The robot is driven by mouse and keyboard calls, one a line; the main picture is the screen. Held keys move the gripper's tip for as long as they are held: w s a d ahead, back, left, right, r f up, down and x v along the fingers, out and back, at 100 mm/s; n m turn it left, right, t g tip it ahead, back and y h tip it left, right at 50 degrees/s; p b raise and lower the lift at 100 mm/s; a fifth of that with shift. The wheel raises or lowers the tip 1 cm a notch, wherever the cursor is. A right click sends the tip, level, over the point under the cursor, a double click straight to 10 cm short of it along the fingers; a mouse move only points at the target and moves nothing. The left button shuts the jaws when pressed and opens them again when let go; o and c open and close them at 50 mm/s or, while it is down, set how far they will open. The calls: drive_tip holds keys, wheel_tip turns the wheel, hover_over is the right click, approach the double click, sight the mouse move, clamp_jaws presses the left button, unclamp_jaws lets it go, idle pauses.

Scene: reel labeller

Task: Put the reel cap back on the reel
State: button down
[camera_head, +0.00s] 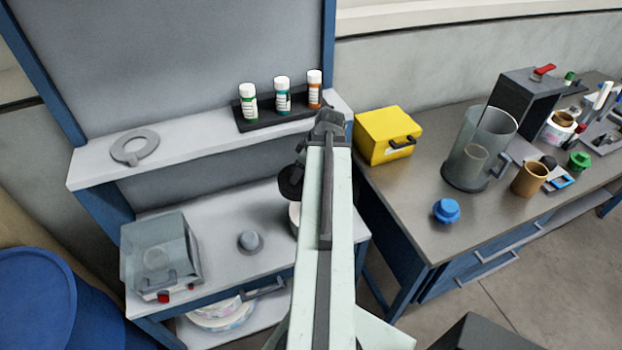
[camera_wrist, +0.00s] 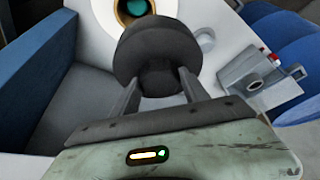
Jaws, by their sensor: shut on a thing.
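The reel cap (camera_wrist: 155,48) is a dark grey round piece with a narrower stub, held between the two fingers of my gripper (camera_wrist: 158,88) in the wrist view. In the head view the dark cap (camera_head: 290,183) shows just left of my arm, which hides most of the gripper. The reel (camera_wrist: 178,8) is a white disc with a brown core ring and a teal centre, at the top of the wrist view and partly cut off. The cap overlaps its lower edge there; I cannot tell the gap between them. A sliver of white reel (camera_head: 294,218) shows beside my arm.
A clear-covered box (camera_head: 160,255) with red buttons and a grey knob (camera_head: 250,242) stand on the left bench. The shelf (camera_head: 195,145) above holds a grey ring and a rack of bottles. A yellow box (camera_head: 388,133) and glass jug (camera_head: 480,150) stand on the right bench.

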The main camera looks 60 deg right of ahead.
drive_tip(key=shift+w+a, duration=0.1)
drive_tip(key=shift+a, duration=0.05)
drive_tip(key=s+d+f+n+b, duration=0.1)
drive_tip(key=s+d+f+b, duration=0.1)
drive_tip(key=s+d+f+n+y+b, duration=0.1)
drive_tip(key=s+d+f+b, duration=0.1)
drive_tip(key=f+b, duration=0.1)
drive_tip(key=shift+s+d+f+n, duration=0.1)
drive_tip(key=shift+s+d+n, duration=0.1)
drive_tip(key=shift+n, duration=0.2)
drive_tip(key=shift+s+a, duration=0.1)
drive_tip(key=shift+f+b, duration=1.85)
drive_tip(key=shift+b, duration=0.1)
drive_tip(key=shift+f, duration=0.1)
wheel_tip(320, 180, down, 4)
drive_tip(key=b, duration=0.4)
drive_tip(key=shift+c, duration=2.4)
unclamp_jaws()
